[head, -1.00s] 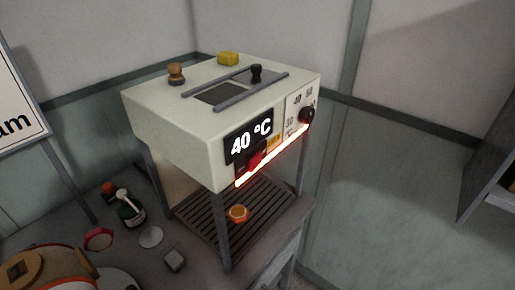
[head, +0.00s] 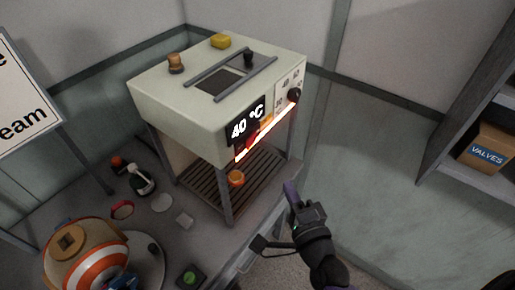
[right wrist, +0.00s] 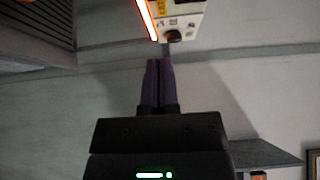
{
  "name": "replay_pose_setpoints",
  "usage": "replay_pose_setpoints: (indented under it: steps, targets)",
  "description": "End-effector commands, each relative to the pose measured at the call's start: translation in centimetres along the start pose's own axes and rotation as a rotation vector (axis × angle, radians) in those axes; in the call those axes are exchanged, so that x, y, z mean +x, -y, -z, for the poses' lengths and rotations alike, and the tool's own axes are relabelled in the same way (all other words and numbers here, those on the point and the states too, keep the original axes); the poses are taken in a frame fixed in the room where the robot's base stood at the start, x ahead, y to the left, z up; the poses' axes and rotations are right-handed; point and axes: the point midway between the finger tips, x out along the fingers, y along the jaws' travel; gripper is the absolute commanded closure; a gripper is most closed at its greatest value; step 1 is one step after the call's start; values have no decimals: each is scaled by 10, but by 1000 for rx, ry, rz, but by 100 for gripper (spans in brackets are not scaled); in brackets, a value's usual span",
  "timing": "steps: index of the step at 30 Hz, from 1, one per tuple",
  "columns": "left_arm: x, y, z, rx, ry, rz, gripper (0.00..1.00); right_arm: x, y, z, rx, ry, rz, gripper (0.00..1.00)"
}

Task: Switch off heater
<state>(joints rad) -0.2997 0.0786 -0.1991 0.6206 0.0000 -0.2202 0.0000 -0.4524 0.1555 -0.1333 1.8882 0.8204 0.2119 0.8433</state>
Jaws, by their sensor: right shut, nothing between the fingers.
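The heater (head: 185,115) is a cream box on grey legs. Its display (head: 246,122) reads 40 °C, and a bar along its lower front edge glows orange-red (head: 268,133). A black round knob (head: 294,95) with numbers around it sits at the right of the front; it also shows in the right wrist view (right wrist: 173,35). A dim red part sits below the display, too small to tell its state. My right gripper (head: 290,188) is shut and empty, in front of and below the heater's right side. In the right wrist view its purple fingers (right wrist: 158,62) are together, apart from the heater. My left gripper is not in view.
An orange-and-white striped ball (head: 88,262) sits at the lower left of the table. A green button (head: 190,278) is at the front. An orange piece (head: 236,179) lies on the slatted rack under the heater. A box marked VALVES (head: 487,148) is on the right shelf.

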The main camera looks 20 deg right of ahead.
Motion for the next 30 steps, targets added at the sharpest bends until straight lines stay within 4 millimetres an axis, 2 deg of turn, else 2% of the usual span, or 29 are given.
replay_pose_setpoints:
  steps: [5,15,21,30]
  targets:
    - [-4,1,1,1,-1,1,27,29,2,0,0,-1,4,100]
    - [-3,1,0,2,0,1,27,102,1,-2,0,0,1,100]
    - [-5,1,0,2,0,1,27,121,1,-24,0,1,0,100]
    - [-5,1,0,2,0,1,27,126,0,-29,-1,0,0,100]
